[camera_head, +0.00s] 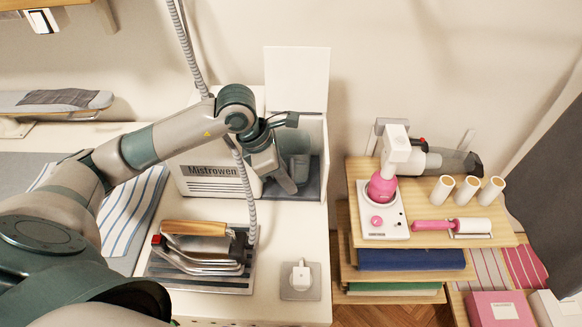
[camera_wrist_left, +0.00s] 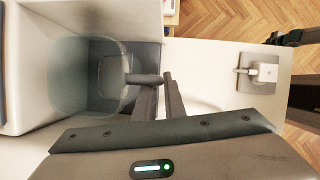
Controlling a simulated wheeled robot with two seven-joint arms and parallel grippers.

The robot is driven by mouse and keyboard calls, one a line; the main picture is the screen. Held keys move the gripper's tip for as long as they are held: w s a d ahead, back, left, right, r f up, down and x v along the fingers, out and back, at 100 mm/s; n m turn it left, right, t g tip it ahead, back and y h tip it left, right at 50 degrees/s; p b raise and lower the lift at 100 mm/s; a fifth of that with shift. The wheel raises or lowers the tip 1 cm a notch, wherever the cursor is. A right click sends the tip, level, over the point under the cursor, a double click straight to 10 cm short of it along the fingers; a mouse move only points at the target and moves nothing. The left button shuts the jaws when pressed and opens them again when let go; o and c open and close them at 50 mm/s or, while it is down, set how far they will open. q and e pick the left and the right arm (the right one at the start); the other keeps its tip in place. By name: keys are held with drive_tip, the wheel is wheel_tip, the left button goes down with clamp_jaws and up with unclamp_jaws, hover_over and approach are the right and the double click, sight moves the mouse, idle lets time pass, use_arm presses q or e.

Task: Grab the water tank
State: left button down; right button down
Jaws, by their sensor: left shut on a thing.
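The water tank (camera_wrist_left: 72,80) is a translucent grey container with a handle (camera_wrist_left: 145,78). It sits in the open compartment of the white Mistrowen steam station and shows partly in the head view (camera_head: 299,166), beside my gripper. My left gripper (camera_head: 287,181) reaches down into the compartment from above. In the left wrist view its two dark fingers (camera_wrist_left: 160,88) are shut on the tank's handle. The finger pads partly hide the handle's end. My right gripper is not seen.
The compartment lid (camera_head: 297,78) stands upright behind the tank. A steam iron (camera_head: 197,250) rests in front of the station, and its hose runs close by my left arm. A small white plug-like item (camera_head: 300,276) lies right of the iron. Shelves (camera_head: 418,222) stand to the right.

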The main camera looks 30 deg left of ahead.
sight(291, 170)
use_arm(q)
drive_tip(key=shift+r, duration=0.25)
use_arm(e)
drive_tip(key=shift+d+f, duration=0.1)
